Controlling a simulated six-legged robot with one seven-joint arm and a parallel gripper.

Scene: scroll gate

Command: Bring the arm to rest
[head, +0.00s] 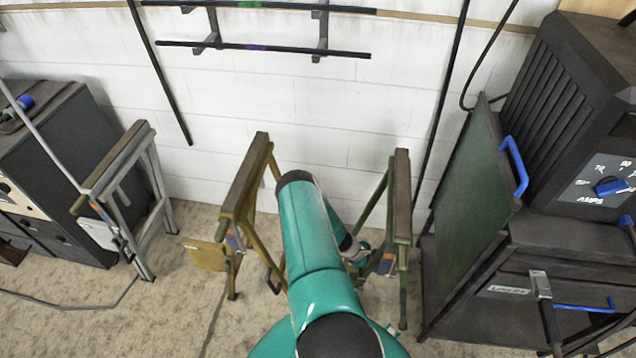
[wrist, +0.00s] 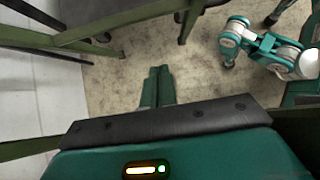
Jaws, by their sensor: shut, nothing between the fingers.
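My teal arm (head: 318,250) reaches forward from the bottom middle of the head view, between a yellow-brown trestle (head: 245,190) and a green trestle (head: 400,200). In the wrist view my gripper (wrist: 157,72) points out over the speckled floor. Its two teal fingers lie side by side, shut, with nothing between them. In the head view I cannot clearly make out the fingers behind the arm. Green trestle bars (wrist: 150,18) cross the top of the wrist view, beyond the fingertips.
A grey trestle (head: 150,205) and a dark cabinet (head: 75,150) stand at left. At right are a dark machine with a blue knob (head: 612,186), a green panel (head: 468,215) and a drawer cabinet (head: 510,310). A wall rack (head: 265,47) hangs behind. Floor (head: 180,310) is clear at front left.

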